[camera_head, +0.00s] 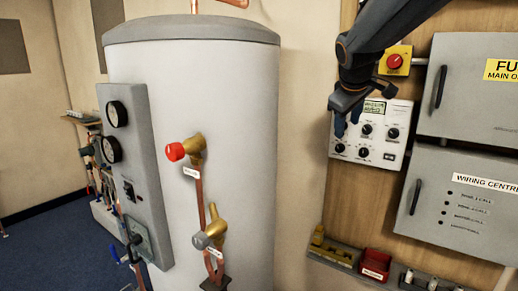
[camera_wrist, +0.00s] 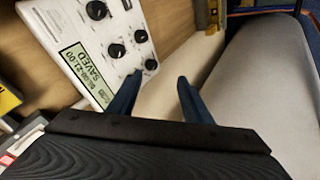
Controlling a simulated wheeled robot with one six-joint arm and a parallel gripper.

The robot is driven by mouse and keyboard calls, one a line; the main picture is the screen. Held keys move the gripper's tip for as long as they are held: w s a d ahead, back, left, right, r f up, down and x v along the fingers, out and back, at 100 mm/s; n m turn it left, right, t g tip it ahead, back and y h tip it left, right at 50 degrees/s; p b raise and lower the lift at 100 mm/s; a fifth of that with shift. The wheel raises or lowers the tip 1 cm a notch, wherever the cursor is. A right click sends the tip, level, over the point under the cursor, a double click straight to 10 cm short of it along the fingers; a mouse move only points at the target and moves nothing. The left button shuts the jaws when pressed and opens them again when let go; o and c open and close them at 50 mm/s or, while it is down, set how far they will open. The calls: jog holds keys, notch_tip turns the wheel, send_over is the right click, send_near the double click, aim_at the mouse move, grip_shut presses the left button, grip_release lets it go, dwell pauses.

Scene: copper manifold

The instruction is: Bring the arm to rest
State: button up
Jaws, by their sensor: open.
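My gripper (camera_head: 347,122) hangs down from the arm at the upper right in the head view, in front of the left part of a white control panel. The panel (camera_head: 392,157) has a small lit display and several black knobs. In the wrist view my gripper (camera_wrist: 156,95) shows two blue fingers spread apart with nothing between them. The panel (camera_wrist: 95,40) lies to the left of the fingers there, and its display (camera_wrist: 83,72) reads "SAVED". The gripper appears apart from the panel.
A large white cylinder tank (camera_head: 235,150) stands to the left, with a red-capped brass valve (camera_head: 187,149) and copper pipes. A red button on a yellow box (camera_head: 395,62) is behind the arm. Grey cabinets (camera_head: 470,195) are at right. A shelf (camera_head: 340,262) with a red bin (camera_head: 376,264) is below.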

jog(key=s+a+f+m+g+y+b, duration=0.1)
jog(key=s+a+f+m+g, duration=0.1)
jog(key=s+f, duration=1.2)
jog(key=s+a+f+m+g+y+b, duration=0.1)
jog(key=s+a+f+m+g, duration=0.2)
jog(key=s+f, duration=1.1)
notch_tip(320, 180, down, 4)
jog(key=shift+s+a+m+g+b, duration=0.15)
jog(key=shift+a+m+g+b, duration=0.2)
jog(key=shift+m+g, duration=0.45)
